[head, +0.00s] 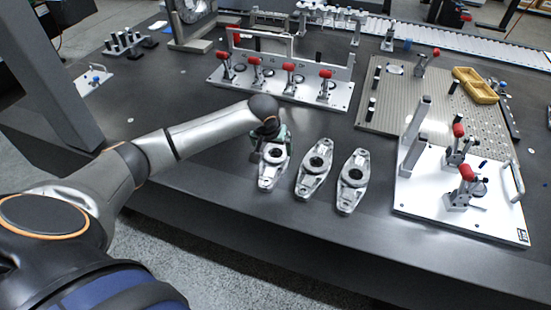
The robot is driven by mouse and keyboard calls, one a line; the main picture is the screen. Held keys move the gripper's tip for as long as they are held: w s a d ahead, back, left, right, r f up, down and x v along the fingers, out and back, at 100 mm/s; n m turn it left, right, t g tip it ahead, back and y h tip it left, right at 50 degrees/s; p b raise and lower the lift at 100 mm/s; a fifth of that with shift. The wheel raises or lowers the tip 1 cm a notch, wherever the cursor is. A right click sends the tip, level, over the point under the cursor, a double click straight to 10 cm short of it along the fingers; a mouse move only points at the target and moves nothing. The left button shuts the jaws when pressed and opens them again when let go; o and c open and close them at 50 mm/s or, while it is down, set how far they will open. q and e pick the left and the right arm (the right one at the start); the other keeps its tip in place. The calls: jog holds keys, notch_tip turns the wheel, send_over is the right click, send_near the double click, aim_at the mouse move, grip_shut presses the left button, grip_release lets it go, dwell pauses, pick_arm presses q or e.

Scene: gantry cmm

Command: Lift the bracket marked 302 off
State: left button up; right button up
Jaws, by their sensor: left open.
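Three silver brackets lie side by side near the front edge of the dark table: a left bracket (270,174), a middle bracket (314,169) and a right bracket (351,181). Each has a dark round bore. Any number marks are too small to read, so I cannot tell which is 302. My left gripper (264,150) is at the far end of the left bracket, open. My wrist hides much of the gripper, and I cannot tell whether its fingers touch the bracket. My right gripper is not in view.
Behind the brackets stands a white fixture plate (225,85) with several red-handled clamps. To the right are another white clamp plate (413,197) and a perforated plate (400,112) with a yellow tray (475,85). A grey post rises at left. The table left of the brackets is mostly clear.

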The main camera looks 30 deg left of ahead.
aim_at(277, 157)
pick_arm(q)
jog(key=b+x, duration=0.1)
jog(key=x, duration=0.3)
jog(key=shift+w+f, duration=0.3)
jog(key=shift+w, duration=0.05)
jog(key=shift+c, duration=0.2)
grip_shut()
jog(key=shift+r, duration=0.1)
